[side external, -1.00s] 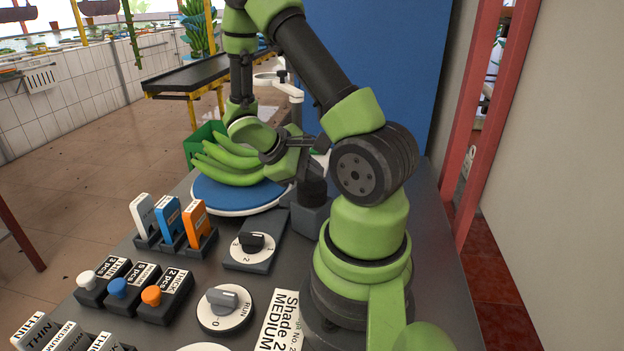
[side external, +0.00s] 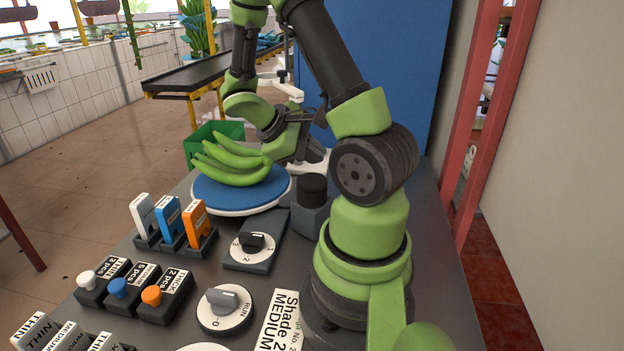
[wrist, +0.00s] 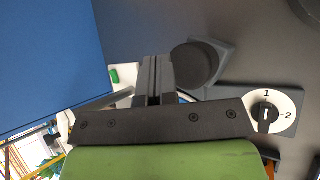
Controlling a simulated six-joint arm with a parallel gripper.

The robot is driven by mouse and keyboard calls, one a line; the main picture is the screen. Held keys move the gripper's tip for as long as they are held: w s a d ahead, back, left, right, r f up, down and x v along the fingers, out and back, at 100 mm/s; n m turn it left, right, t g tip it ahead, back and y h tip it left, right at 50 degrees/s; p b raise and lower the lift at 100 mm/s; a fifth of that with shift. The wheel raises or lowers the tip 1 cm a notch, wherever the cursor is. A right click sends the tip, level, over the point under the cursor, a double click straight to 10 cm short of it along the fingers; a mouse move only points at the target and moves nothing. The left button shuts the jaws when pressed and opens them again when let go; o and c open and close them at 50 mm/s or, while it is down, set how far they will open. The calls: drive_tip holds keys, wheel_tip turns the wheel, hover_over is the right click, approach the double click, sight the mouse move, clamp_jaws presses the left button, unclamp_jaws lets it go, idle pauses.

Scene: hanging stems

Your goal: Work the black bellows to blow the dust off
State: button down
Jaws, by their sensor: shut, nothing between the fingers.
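The black bellows (side external: 313,188) is a short dark cylinder on a grey block, right of the blue round plate. In the wrist view the bellows (wrist: 195,65) shows from above, just right of my fingers. My gripper (side external: 312,116) is behind and above the bellows, apart from it; its fingertips are hard to make out in the side view. In the wrist view my gripper (wrist: 152,75) has its fingers together and empty. A green banana bunch (side external: 235,163) lies on the blue plate (side external: 232,196). I cannot make out dust on it.
A dial marked 1 to 3 (side external: 253,243) sits in front of the bellows. Three upright tags (side external: 170,220), coloured buttons (side external: 118,287) and a RUN knob (side external: 223,300) crowd the bench front. A green crate (side external: 228,131) and blue panel (side external: 392,80) stand behind.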

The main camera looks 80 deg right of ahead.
sight(312, 181)
drive_tip(key=shift+r, duration=1.55)
idle(1.3)
wheel_tip(312, 181, up, 4)
drive_tip(key=shift+f, duration=0.1)
idle(0.3)
drive_tip(key=shift+f, duration=4.45)
drive_tip(key=shift+f, duration=0.15)
drive_tip(key=shift+f, duration=0.25)
